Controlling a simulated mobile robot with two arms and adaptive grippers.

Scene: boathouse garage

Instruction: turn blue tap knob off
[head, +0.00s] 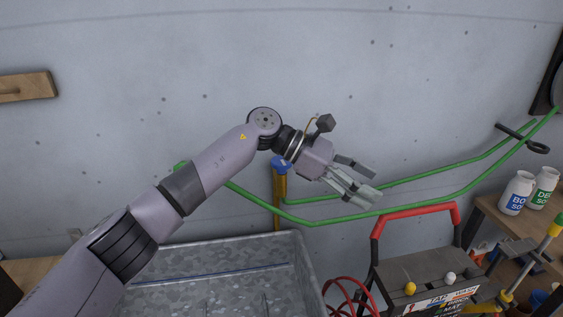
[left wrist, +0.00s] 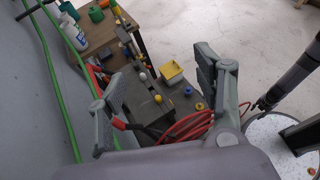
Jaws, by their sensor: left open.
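The blue tap knob (head: 281,162) sits on top of an upright yellowish pipe (head: 280,190) against the wall, behind the back edge of the metal trough (head: 300,240). My left wrist partly overlaps the area just above and right of the knob. My left gripper (head: 362,180) is open and empty, to the right of the knob and apart from it, with its fingers pointing right and down. In the left wrist view, the gripper's two fingers (left wrist: 165,75) are spread wide with nothing between them. The knob does not show there. My right gripper is not seen.
Green pipes (head: 400,203) run along the wall behind the gripper. A grey toolbox with a red handle (head: 415,211) stands right of the trough, beside a red hose (head: 347,290). White bottles (head: 517,192) stand on a wooden bench at the right.

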